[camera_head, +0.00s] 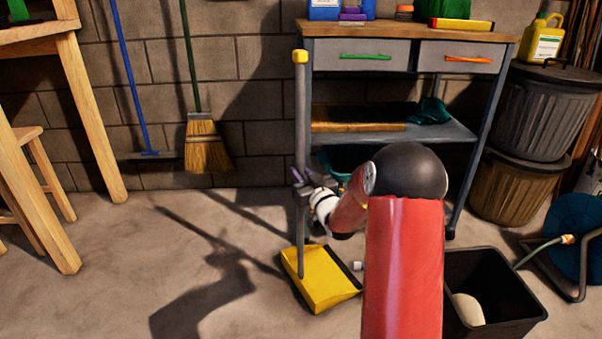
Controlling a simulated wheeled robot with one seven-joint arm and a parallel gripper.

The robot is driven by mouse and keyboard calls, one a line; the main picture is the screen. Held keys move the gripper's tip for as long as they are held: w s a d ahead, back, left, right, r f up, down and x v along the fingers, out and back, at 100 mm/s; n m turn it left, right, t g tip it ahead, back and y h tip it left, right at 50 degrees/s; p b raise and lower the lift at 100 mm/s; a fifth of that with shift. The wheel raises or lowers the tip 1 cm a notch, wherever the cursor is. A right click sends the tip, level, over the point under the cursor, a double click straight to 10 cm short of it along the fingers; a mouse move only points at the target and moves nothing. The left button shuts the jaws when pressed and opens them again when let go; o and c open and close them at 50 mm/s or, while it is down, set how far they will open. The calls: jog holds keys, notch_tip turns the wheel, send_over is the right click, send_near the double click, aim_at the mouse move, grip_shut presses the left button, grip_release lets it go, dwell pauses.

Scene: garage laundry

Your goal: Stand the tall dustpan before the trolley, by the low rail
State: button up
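The tall dustpan has a yellow pan (318,281) and a long grey handle with a yellow cap. It stands upright in front of the trolley's left side. My gripper (301,187) is shut on the handle, a little below its middle. The pan is at or very near the floor; I cannot tell whether it touches. The trolley (400,31) has a wooden top, two grey drawers and a lower shelf. A low wooden bar (358,127) lies along that shelf; I cannot tell if it is the low rail. My arm hides part of the trolley's underside.
A black open bin (492,280) with a pale object inside stands at the lower right, beside a blue hose reel (583,240). Two lidded bins stand right of the trolley. A broom (203,145) leans on the wall. Floor left of the dustpan is clear up to the wooden table.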

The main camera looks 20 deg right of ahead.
jog(key=o, duration=0.5)
jog(key=shift+r, duration=0.1)
jog(key=shift+c, duration=0.2)
jog(key=shift+o, duration=0.2)
